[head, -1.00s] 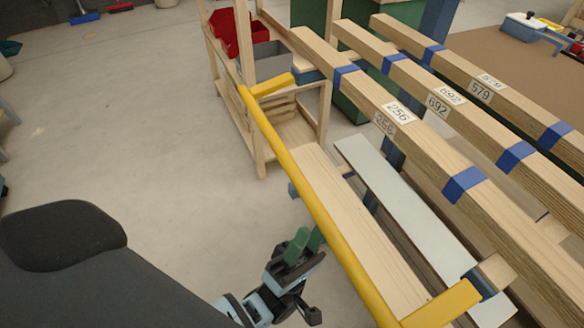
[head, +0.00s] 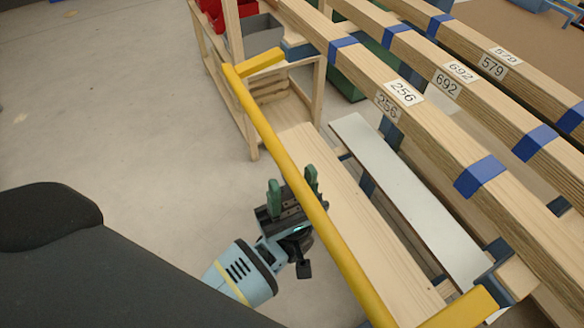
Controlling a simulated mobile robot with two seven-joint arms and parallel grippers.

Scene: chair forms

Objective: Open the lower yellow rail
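The yellow rail (head: 281,160) is a long bar running from upper left to lower right, along the near side of a pale wooden plank. Short yellow arms join it to the wooden frame at both ends. My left gripper (head: 293,185) is at the middle of the rail. Its green fingers are apart, one showing on each side of the rail in the picture. The rail covers part of the gripper body, and I cannot tell whether a finger touches it. My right gripper is not in view.
Long wooden beams with blue bands and labels 256 (head: 403,93), 692 and 579 lie to the right. A white board (head: 395,185) lies beyond the plank. A wooden rack with red and grey bins stands at the back. Open grey floor (head: 130,110) is at the left.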

